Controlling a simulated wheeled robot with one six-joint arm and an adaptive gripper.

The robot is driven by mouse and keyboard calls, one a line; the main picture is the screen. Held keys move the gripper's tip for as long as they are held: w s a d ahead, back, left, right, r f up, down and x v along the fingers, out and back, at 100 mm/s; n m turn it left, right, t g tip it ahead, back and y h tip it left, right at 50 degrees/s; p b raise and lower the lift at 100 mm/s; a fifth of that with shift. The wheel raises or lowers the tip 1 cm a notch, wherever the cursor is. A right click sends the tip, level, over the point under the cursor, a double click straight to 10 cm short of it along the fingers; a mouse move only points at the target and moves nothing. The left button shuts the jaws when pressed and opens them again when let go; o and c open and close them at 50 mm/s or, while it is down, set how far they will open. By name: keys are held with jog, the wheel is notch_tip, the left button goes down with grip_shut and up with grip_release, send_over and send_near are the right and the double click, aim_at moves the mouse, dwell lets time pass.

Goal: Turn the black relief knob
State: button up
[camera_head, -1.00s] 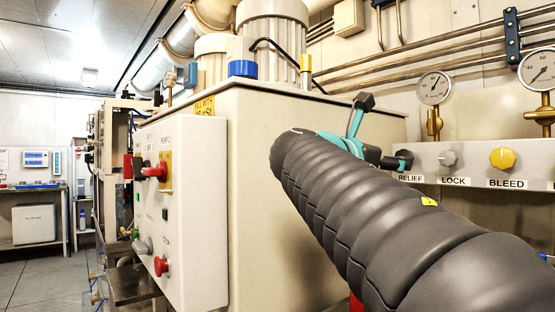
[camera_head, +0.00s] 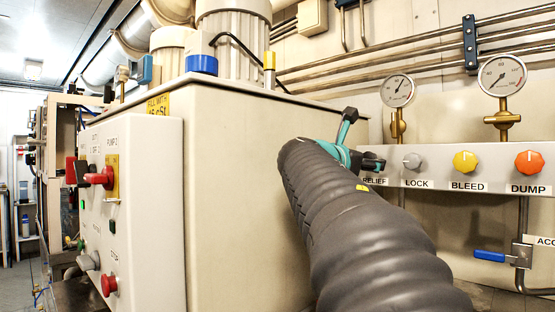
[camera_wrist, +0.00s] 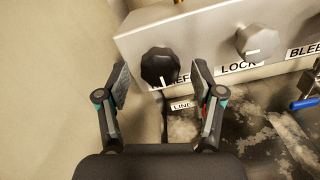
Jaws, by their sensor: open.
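The black relief knob (camera_wrist: 160,66) sits on the left end of a pale panel in the wrist view, with its label partly hidden below it. My gripper (camera_wrist: 160,82) is open, with one finger on each side of the knob in the picture. I cannot tell whether the fingers touch it. In the head view the knob (camera_head: 373,163) is at the left end of the panel, mostly hidden behind my gripper (camera_head: 362,158) and arm. The RELIEF label (camera_head: 375,181) shows just below it.
On the same panel to the right are the grey LOCK knob (camera_head: 412,161), yellow BLEED knob (camera_head: 464,161) and orange DUMP knob (camera_head: 529,162). Two gauges (camera_head: 502,77) stand above. A large beige tank (camera_head: 240,190) is close on the left. A blue-handled valve (camera_head: 490,256) is below the panel.

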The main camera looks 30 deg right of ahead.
jog(key=shift+x, duration=1.45)
jog(key=c, duration=1.2)
jog(key=shift+o, duration=0.2)
jog(key=shift+m, duration=0.3)
